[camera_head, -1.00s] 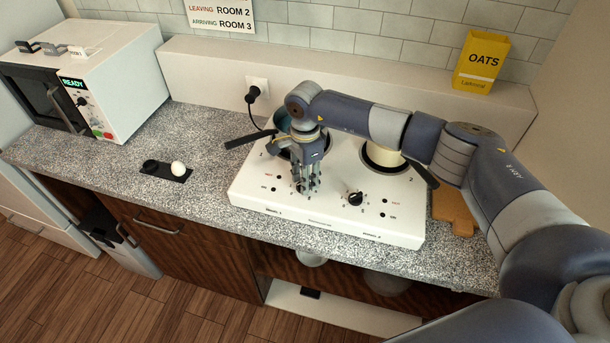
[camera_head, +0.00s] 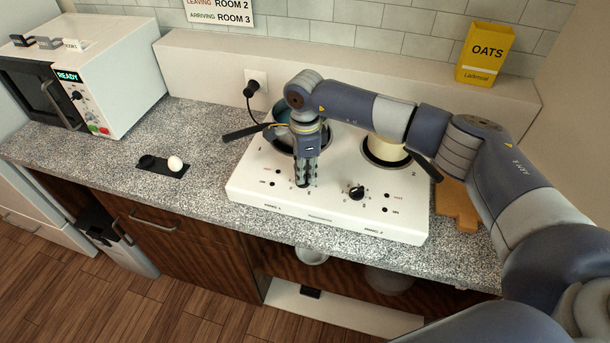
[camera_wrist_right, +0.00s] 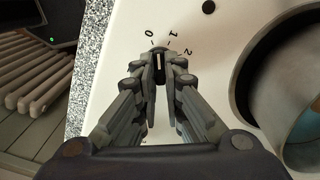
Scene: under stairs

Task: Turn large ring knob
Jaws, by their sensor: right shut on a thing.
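The white two-ring hob (camera_head: 330,211) stands on the counter. My right gripper (camera_head: 303,184) points down at its front left and is shut on the left knob. In the right wrist view my right gripper (camera_wrist_right: 160,75) has its fingertips on both sides of the dark left knob (camera_wrist_right: 158,58), which has a pale line. The marks 0, 1 and 2 curve around its far side; the exact setting is hard to read. In the head view the fingers hide this knob. The black right knob (camera_head: 356,192) is free. My left gripper is not in view.
A dark pan (camera_head: 283,142) with its handle to the left is on the left ring, partly behind my arm. A cream pot (camera_head: 387,149) is on the right ring under my forearm. An egg (camera_head: 175,163) sits in a black holder left of the hob.

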